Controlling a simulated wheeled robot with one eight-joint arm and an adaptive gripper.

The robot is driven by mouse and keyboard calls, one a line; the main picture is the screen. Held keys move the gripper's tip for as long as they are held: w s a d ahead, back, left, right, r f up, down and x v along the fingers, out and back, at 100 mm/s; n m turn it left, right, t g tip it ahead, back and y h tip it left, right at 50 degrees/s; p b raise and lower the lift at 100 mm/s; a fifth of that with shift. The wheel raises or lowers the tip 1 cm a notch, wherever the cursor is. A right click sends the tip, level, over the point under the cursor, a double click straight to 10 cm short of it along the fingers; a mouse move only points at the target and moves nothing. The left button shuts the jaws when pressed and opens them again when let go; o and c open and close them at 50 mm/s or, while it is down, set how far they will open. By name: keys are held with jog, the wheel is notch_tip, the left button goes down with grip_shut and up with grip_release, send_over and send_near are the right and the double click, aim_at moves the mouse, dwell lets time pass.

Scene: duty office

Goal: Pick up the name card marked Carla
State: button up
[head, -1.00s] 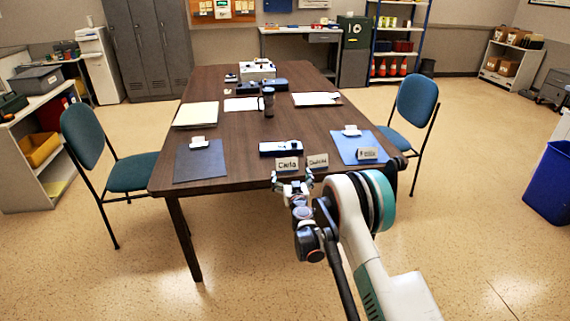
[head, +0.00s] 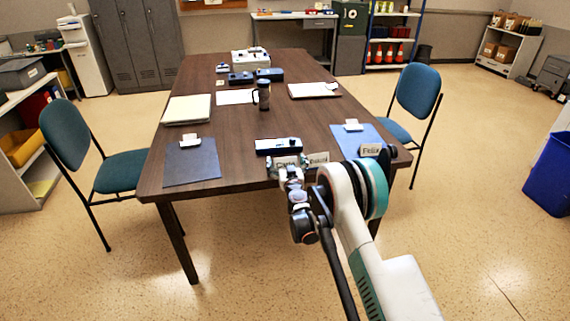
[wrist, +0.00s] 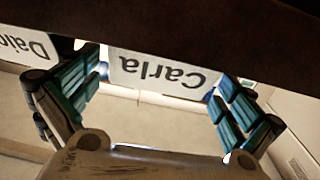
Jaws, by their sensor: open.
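The white name card marked Carla (head: 286,160) stands at the near edge of the table, partly hidden behind my gripper (head: 291,172). In the wrist view, the Carla card (wrist: 160,72) appears upside down between the two teal-padded fingers of my gripper (wrist: 158,90). The fingers are spread apart, one to each side of the card. I cannot tell whether either finger touches it. A second card (head: 317,158) stands close beside it on the right; in the wrist view its cut-off text reads "Dai".
A card marked Felix (head: 372,149) stands at the table's (head: 222,142) right corner by a blue folder (head: 346,141). A dark blue device (head: 279,146) lies just behind the Carla card. A dark folder (head: 192,167) lies at left. Chairs stand on both sides.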

jog(key=c, duration=0.8)
